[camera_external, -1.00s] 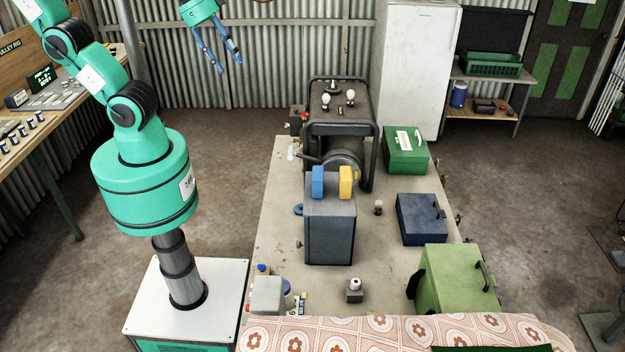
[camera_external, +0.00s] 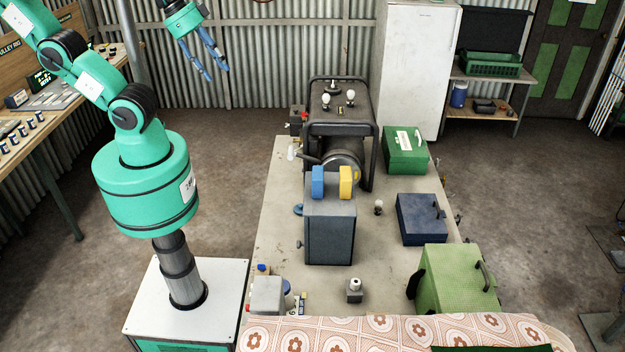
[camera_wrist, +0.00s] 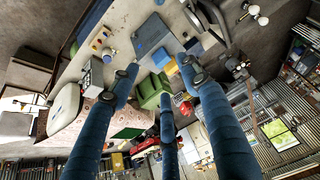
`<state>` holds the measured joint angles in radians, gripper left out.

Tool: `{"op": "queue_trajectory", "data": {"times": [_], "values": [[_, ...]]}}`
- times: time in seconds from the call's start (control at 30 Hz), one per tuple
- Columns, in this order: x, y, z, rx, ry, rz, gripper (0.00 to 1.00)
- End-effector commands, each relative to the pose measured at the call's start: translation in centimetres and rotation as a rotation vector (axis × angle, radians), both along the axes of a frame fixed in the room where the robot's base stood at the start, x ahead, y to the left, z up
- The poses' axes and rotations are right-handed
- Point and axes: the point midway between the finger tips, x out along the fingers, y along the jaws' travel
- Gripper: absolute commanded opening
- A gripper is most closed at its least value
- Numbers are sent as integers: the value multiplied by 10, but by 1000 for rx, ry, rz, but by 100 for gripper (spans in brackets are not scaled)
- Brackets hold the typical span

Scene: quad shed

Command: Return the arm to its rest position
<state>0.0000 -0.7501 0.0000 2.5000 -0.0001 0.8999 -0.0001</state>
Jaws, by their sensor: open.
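My gripper (camera_external: 208,64) is at the top left of the outside view, high in the air in front of the corrugated wall. Its blue fingers are spread open with nothing between them, and they point down. The upper part of my arm runs out of the top of the picture. In the wrist view my blue fingers (camera_wrist: 160,95) reach into the picture, apart and empty, with the workbench seen far beyond them.
The workbench (camera_external: 275,220) carries a generator (camera_external: 340,110), a grey box (camera_external: 330,235), a dark blue case (camera_external: 420,218) and green cases (camera_external: 405,150). A side bench (camera_external: 50,115) with small parts stands at the left. The air around my gripper is clear.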

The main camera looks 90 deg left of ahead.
Motion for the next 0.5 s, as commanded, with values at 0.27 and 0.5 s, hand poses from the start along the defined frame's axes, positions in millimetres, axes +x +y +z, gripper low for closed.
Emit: {"op": "queue_trajectory", "data": {"times": [0.27,0.5], "values": [[0,0,-49,0,1,0,46],[0,0,-94,0,0,0,46]]}}
